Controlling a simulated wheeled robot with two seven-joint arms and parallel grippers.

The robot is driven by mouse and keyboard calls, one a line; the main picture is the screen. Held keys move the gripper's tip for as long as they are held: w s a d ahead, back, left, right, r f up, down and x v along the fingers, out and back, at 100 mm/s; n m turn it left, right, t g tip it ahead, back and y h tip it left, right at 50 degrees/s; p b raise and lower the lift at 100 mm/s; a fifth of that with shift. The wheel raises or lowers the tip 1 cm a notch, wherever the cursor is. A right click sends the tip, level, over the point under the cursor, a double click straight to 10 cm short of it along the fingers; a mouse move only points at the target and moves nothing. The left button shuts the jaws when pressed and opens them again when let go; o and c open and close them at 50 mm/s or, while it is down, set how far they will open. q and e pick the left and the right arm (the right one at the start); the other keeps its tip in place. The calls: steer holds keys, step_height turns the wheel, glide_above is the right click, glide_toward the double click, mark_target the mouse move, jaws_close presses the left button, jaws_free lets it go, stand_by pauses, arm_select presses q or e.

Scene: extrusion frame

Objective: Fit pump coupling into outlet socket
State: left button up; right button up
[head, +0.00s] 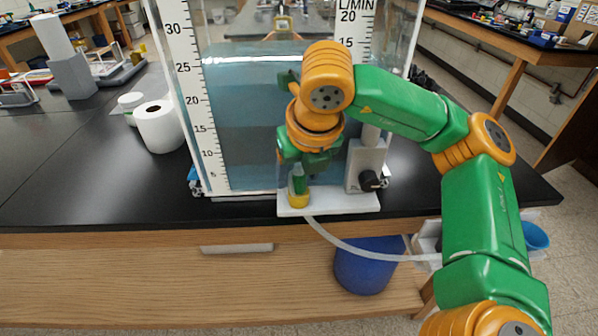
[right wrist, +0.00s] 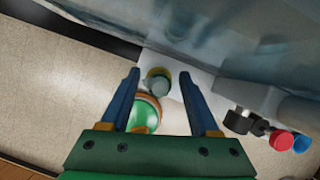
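In the head view, my right gripper (head: 305,165) points down in front of the water tank, over a green upright part with a yellow base (head: 299,199) on a white plate. The right wrist view shows the gripper (right wrist: 160,76) with its two blue fingers spread apart. Between them are a green round part with an orange-yellow ring (right wrist: 146,113), nearer the left finger, and a grey-topped cylinder with an orange ring (right wrist: 158,83) just beyond. I cannot tell which is the coupling and which the socket, or whether a finger touches either. My left gripper is not in view.
The white plate (head: 340,203) sits at the bench's front edge, with a grey block (head: 366,160) and black knob (head: 369,181) at its right. The tank (head: 240,110) stands close behind. A clear hose (head: 365,250) hangs in front.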

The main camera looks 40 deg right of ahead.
mark_target(298, 172)
steer(key=shift+r, duration=0.15)
steer(key=shift+r, duration=0.3)
steer(key=v, duration=0.3)
steer(key=shift+s+a+r, duration=0.1)
steer(key=shift+r, duration=0.1)
steer(key=p+v, duration=0.3)
steer(key=v, duration=0.5)
steer(key=shift+s, duration=0.2)
